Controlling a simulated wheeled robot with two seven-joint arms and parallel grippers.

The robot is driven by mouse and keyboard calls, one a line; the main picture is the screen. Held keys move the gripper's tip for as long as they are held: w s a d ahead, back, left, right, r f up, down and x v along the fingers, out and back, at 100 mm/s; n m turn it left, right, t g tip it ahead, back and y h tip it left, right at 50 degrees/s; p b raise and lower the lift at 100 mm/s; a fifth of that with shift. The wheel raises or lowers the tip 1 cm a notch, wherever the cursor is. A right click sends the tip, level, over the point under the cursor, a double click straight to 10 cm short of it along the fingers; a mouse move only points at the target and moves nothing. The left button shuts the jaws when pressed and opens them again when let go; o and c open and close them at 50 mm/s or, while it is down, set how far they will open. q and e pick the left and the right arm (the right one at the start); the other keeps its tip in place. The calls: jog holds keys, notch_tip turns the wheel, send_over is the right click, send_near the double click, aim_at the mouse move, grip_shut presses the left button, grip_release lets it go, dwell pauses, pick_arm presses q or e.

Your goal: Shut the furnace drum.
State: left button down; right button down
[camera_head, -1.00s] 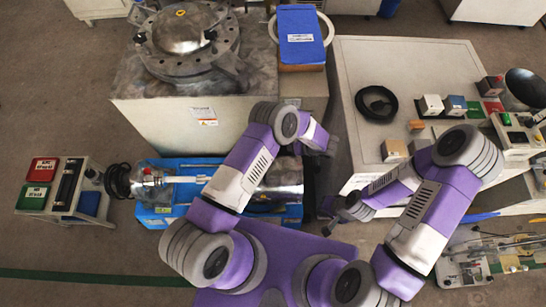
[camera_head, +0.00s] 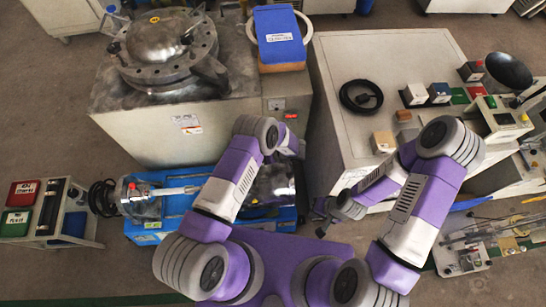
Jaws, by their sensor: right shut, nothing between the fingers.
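A round steel vessel (camera_head: 168,68) with a domed lid (camera_head: 158,38) and a bolted flange stands on a grey cabinet at the upper left; it looks like the furnace drum. The dome sits level on the flange; I cannot tell whether it is fastened. My right gripper (camera_head: 324,219) is shut and empty, low beside the front of the white bench, well apart from the drum. My left arm reaches up between the cabinet and the bench. Its wrist end (camera_head: 287,140) is turned away, and its fingertips cannot be made out.
A blue machine (camera_head: 170,228) with a metal cylinder lies below the cabinet, partly behind my left arm. The white bench (camera_head: 335,75) carries a black coil, small blocks and a dark bowl. A small rack (camera_head: 47,230) stands at the left. Floor is clear left of the cabinet.

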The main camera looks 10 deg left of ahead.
pick_arm(q)
jog(key=shift+s+a, duration=0.35)
jog(key=shift+a, duration=0.3)
